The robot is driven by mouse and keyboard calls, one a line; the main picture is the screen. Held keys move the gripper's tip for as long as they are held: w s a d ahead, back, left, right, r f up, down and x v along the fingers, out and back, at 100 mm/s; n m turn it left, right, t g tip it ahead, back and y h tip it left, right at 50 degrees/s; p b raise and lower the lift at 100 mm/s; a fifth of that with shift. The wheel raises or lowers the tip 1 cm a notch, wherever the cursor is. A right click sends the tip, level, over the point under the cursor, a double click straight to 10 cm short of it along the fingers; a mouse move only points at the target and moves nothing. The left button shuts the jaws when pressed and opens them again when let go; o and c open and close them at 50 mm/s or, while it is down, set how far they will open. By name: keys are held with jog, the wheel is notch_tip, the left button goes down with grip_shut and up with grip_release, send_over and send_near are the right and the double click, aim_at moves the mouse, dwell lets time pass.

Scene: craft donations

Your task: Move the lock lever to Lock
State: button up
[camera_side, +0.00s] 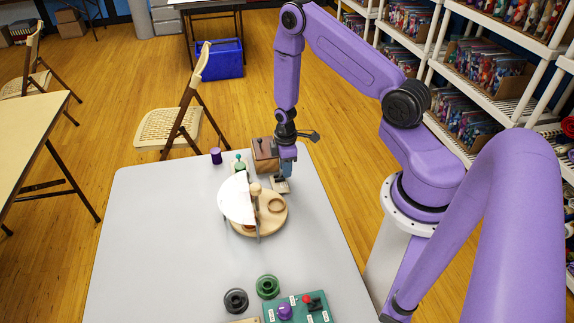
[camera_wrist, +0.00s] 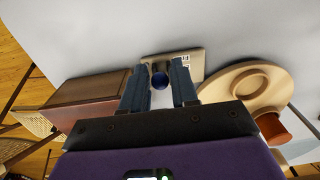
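A small beige plate (camera_wrist: 194,57) with printed labels lies on the table; the words are too small to read. It also shows in the side view (camera_side: 281,186), under my gripper. A dark blue ball knob (camera_wrist: 159,77), which looks like the top of the lock lever, stands over the plate. My gripper (camera_wrist: 159,68) points down at the plate, with one finger on each side of the knob. The knob about fills the gap between the fingertips; I cannot tell whether they touch it. The lever's shaft is hidden, so its setting cannot be read.
A brown box (camera_side: 266,149) stands close behind the plate. A teal panel (camera_side: 318,309) and black (camera_side: 236,301) and green (camera_side: 267,287) rings are at the front. The table's left side is clear.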

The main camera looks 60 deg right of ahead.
jog(key=c, duration=0.3)
jog(key=shift+w+a, duration=0.1)
